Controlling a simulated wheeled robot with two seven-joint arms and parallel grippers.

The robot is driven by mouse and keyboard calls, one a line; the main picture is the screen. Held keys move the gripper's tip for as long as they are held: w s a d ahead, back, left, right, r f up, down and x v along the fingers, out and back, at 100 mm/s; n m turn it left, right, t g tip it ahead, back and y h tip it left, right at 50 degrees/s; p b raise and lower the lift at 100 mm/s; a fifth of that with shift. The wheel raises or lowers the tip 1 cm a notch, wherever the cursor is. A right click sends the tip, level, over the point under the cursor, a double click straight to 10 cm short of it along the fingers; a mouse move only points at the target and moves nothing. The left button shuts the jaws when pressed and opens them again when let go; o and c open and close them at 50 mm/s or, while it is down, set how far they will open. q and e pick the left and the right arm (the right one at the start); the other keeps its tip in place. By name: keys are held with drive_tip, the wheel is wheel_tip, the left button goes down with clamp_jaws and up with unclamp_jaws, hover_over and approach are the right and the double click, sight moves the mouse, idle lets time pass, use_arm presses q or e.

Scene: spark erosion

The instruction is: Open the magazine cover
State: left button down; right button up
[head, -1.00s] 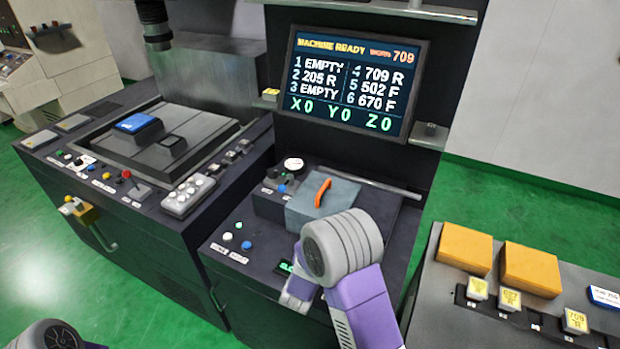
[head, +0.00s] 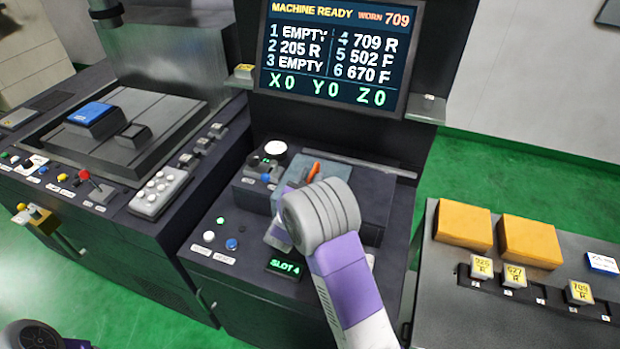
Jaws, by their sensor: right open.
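The magazine cover (head: 376,190) is a grey-blue lid on the dark cabinet below the screen, and it looks closed. Its orange handle (head: 313,172) shows only in part; my right wrist hides the rest. My right gripper (head: 282,205) is open at the left front side of the cover, close to the handle. I cannot tell whether it touches the cover. My left gripper is out of view; only a dark joint of my left arm shows at the bottom left.
A screen (head: 335,55) stands behind the cover and reads machine ready, worn 709. A slot 4 display (head: 285,267) and buttons (head: 231,244) lie in front. At right, a bench (head: 450,310) holds orange blocks (head: 463,224) and labelled holders (head: 514,276).

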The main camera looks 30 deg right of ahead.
drive_tip(key=shift+d, duration=0.1)
clamp_jaws()
drive_tip(key=shift+w, duration=0.1)
idle(0.3)
